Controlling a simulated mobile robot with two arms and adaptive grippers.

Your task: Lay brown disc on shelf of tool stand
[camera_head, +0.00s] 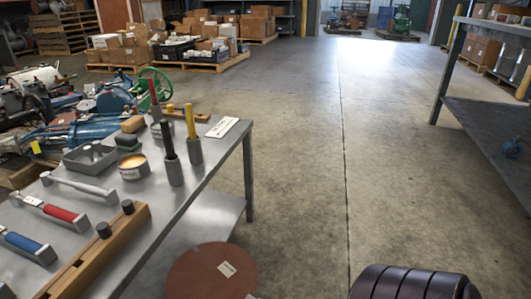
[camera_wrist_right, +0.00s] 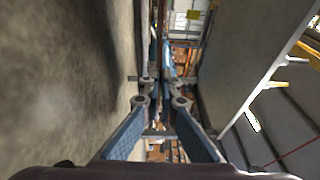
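The brown disc (camera_head: 212,272) is at the bottom of the head view, with a small pale label on it. Its lower edge is cut off, and I cannot tell what it rests on. The grey metal tool stand (camera_head: 190,215) is at left, its top holding tools. Its lower shelf (camera_head: 215,212) shows bare under the right end of the top. My right gripper (camera_wrist_right: 160,95) shows in the right wrist view, its blue-padded fingers apart with nothing between them. My left gripper is not in view.
Tools, a round tin (camera_head: 133,167) and a wooden rack (camera_head: 100,255) crowd the stand's top. Another shelf unit (camera_head: 490,125) stands at right. Blue machinery (camera_head: 85,120) and pallets of boxes (camera_head: 205,58) lie beyond. The concrete floor (camera_head: 300,130) between is clear.

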